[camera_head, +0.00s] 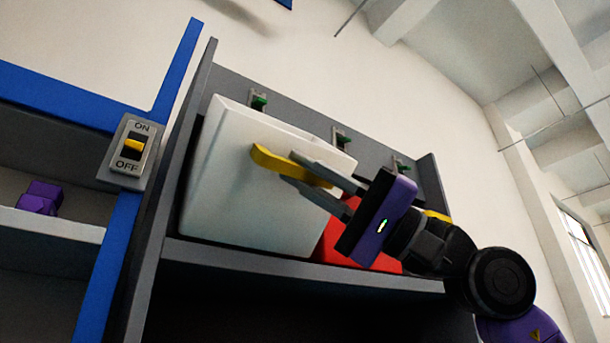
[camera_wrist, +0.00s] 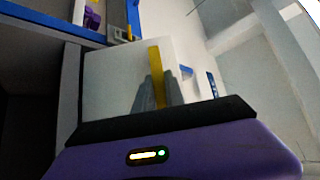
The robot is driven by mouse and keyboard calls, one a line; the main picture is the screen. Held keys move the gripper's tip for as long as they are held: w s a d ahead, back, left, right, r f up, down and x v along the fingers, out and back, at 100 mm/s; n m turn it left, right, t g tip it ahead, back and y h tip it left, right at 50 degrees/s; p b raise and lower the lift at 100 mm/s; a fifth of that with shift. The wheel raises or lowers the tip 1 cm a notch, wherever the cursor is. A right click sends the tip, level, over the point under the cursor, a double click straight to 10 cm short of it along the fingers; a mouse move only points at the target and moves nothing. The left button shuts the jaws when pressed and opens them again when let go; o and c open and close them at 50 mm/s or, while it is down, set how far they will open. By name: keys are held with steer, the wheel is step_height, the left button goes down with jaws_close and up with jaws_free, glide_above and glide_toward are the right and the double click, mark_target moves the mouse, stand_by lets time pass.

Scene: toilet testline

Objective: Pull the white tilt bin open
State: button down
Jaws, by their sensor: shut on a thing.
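The white tilt bin (camera_head: 235,190) stands on the grey shelf unit, with a yellow handle (camera_head: 268,158) on its front face. In the wrist view the white bin (camera_wrist: 112,85) fills the middle, and the yellow handle (camera_wrist: 155,65) stands between my two grey fingers (camera_wrist: 157,92). Part of the handle and of the bin's right side are hidden behind my gripper.
A red bin (camera_head: 333,240) sits right of the white bin, partly behind my gripper. Green-tipped hooks (camera_head: 259,102) line the back panel. An ON/OFF switch (camera_head: 131,150) is on the blue frame at left. A purple object (camera_head: 40,197) lies on the left shelf.

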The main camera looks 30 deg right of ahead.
stand_by(0.4)
steer(key=c, duration=1.7)
jaws_free()
steer(key=b+v, duration=0.1)
steer(key=v, duration=0.6)
steer(key=shift+s+d+f, duration=0.15)
steer(key=shift+d+f, duration=0.1)
steer(key=shift+m, duration=0.3)
